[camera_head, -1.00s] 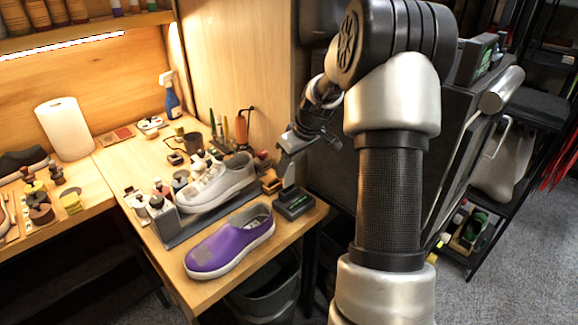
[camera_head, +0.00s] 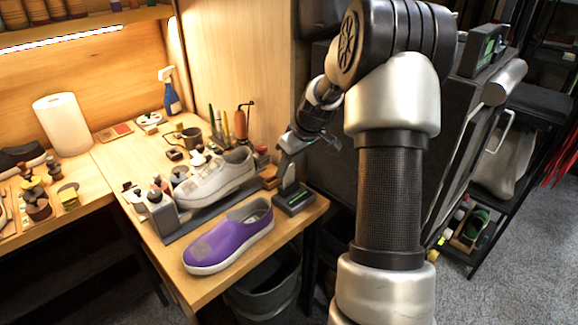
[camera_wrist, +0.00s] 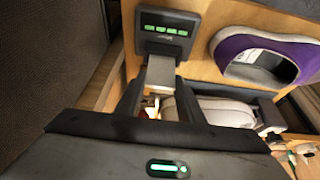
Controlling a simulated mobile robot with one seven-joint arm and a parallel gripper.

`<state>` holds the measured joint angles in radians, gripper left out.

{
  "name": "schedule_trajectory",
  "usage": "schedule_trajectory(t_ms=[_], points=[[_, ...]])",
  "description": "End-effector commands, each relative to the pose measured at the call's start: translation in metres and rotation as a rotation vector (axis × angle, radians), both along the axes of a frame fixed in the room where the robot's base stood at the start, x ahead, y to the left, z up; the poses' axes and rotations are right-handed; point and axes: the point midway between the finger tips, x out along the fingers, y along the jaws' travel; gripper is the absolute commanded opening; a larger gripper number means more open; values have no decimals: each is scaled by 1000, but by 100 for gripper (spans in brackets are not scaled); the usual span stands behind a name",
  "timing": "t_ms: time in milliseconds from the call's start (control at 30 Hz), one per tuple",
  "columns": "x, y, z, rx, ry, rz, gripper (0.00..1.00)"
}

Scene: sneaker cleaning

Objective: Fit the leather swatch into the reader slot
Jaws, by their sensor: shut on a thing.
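The leather swatch (camera_wrist: 160,74) shows in the wrist view as a flat grey strip between my fingers. My gripper (camera_wrist: 158,97) is shut on it. The dark reader (camera_wrist: 166,34), with a row of green lights, is right at the strip's far end. In the head view the reader (camera_head: 296,199) sits on the bench's front right corner, and my gripper (camera_head: 287,163) is just above it, pointing down. The slot itself is hidden, so I cannot tell whether the swatch's end is inside it or only touching.
A purple shoe (camera_head: 230,238) lies left of the reader near the bench's front edge. A whitish sneaker (camera_head: 215,178) is on a grey stand behind it, among bottles and tools. A wooden wall panel (camera_head: 237,65) rises behind. A dark bin (camera_head: 265,285) is below.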

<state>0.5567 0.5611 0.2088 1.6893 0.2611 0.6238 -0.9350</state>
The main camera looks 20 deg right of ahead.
Motion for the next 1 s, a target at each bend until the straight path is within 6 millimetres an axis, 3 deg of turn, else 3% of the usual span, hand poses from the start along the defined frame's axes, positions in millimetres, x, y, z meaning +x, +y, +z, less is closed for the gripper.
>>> schedule_trajectory(t_ms=[567, 600, 700, 1000], points=[[0, 0, -16, 0, 0, 0, 14], [0, 0, -15, 0, 0, 0, 38], [0, 0, -14, 0, 0, 0, 54], [0, 0, -14, 0, 0, 0, 56]])
